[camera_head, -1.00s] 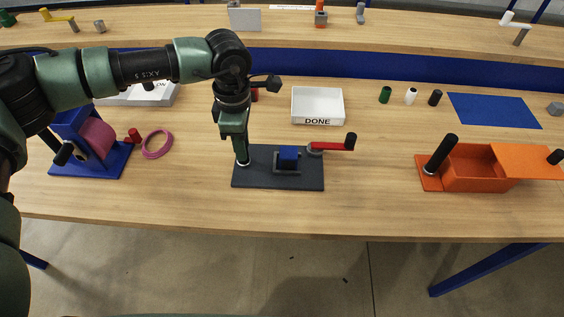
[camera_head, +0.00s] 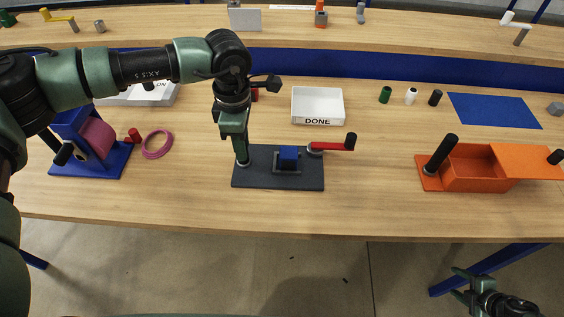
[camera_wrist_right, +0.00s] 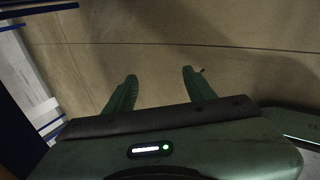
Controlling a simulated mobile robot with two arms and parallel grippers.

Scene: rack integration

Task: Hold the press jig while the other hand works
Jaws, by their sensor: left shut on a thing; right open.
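The press jig (camera_head: 253,178) is a dark grey base plate on the wooden table. A blue block (camera_head: 289,154) sits in a grey frame on it, and a red lever (camera_head: 332,146) with a black knob is at its right. My left gripper (camera_head: 242,161) points down at the jig's left end and is shut on a part there, which the fingers mostly hide. My right gripper (camera_head: 464,283) is low at the bottom right, in front of the table and over the floor. In the right wrist view its two fingers (camera_wrist_right: 160,82) are apart with nothing between them.
A white DONE tray (camera_head: 318,121) stands behind the jig. An orange box (camera_head: 470,184) with a black handle is to the right. A blue dispenser (camera_head: 85,170) and pink ring (camera_head: 157,144) are at left.

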